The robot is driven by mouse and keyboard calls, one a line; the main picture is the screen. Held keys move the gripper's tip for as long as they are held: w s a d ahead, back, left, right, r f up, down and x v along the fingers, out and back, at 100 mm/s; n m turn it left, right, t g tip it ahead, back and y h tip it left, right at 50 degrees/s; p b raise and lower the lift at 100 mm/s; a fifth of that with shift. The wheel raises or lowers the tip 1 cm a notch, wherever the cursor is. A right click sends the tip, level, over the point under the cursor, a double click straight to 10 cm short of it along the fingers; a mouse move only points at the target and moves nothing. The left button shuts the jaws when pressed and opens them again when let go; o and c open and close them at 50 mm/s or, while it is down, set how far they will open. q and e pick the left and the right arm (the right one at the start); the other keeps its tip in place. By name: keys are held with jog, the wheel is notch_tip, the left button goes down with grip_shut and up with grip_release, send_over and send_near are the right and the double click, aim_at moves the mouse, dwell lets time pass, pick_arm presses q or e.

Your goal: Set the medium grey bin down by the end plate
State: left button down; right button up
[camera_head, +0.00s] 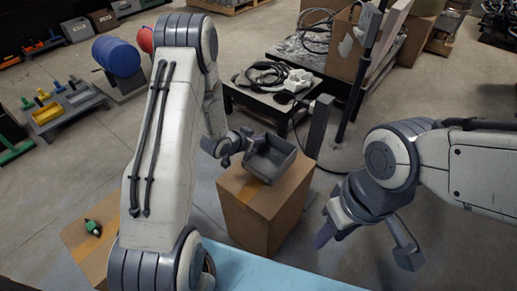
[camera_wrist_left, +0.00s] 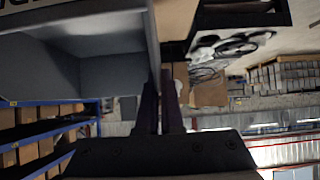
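The medium grey bin (camera_head: 271,160) is an open tray over the top of a cardboard box (camera_head: 262,207) in the middle of the head view. I cannot tell whether it rests on the box or hangs just above it. My left gripper (camera_head: 246,144) is at the bin's left side, its fingers close together on the bin's wall. In the left wrist view the bin (camera_wrist_left: 85,60) fills the upper left, beside the fingers (camera_wrist_left: 162,108). A grey upright plate (camera_head: 319,127), likely the end plate, stands right of the bin, apart from it. My right gripper (camera_head: 366,247) is open and empty.
A low black table (camera_head: 268,100) with cables stands behind the box. A dark post (camera_head: 362,75) and a large carton (camera_head: 352,45) are beyond. A light blue surface (camera_head: 255,272) lies in front. A carton with a green item (camera_head: 92,228) is at left.

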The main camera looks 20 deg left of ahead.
aim_at(262, 147)
pick_arm(q)
jog(key=shift+f+b, duration=0.55)
jog(key=shift+f, duration=1.5)
jog(key=shift+f, duration=0.1)
jog(key=c, duration=1.5)
grip_release()
jog(key=shift+f, duration=0.1)
jog(key=o, duration=0.4)
